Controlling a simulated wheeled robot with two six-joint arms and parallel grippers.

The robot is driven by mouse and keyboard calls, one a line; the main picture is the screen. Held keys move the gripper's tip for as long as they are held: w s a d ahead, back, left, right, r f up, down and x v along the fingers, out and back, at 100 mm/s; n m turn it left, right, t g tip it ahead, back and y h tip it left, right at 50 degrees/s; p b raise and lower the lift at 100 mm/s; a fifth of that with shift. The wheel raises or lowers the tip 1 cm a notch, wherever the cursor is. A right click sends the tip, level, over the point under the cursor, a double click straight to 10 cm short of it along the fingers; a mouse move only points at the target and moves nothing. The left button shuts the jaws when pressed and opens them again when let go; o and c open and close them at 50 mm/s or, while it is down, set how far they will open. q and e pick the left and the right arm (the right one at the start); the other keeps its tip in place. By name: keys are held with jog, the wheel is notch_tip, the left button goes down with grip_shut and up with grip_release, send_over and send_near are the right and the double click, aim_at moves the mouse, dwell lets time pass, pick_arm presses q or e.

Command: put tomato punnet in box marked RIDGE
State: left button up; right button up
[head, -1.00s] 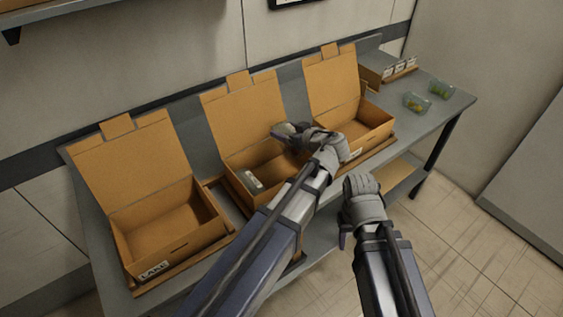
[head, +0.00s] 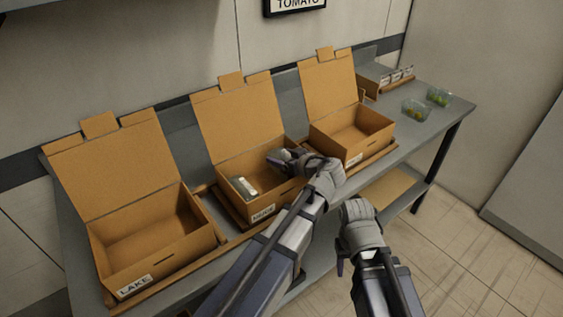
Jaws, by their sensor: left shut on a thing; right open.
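My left gripper (head: 280,160) is over the right part of the middle open box (head: 230,204), at about rim height. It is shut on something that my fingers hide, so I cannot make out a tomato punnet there. A small pale item (head: 243,187) lies in that box at the left. The middle box's label (head: 263,213) is small and looks like HERNE. The right open box (head: 372,147) has a label (head: 354,160) too small to read. The left box (head: 150,270) is marked LAKE. My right gripper (head: 341,265) is open and empty in front of the table.
Two clear punnets with green-yellow contents, one nearer (head: 416,110) and one farther (head: 438,97), stand at the table's right end. Raised box lids line the back. A TOMATO sign (head: 296,5) hangs on the wall.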

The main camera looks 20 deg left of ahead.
pick_arm(q)
jog(key=shift+r, duration=0.1)
jog(key=shift+f+b, duration=0.45)
jog(key=shift+f, duration=0.05)
jog(key=shift+s+f, duration=0.1)
jog(key=shift+s, duration=0.05)
jog(key=o, duration=1.3)
jog(key=shift+s, duration=0.1)
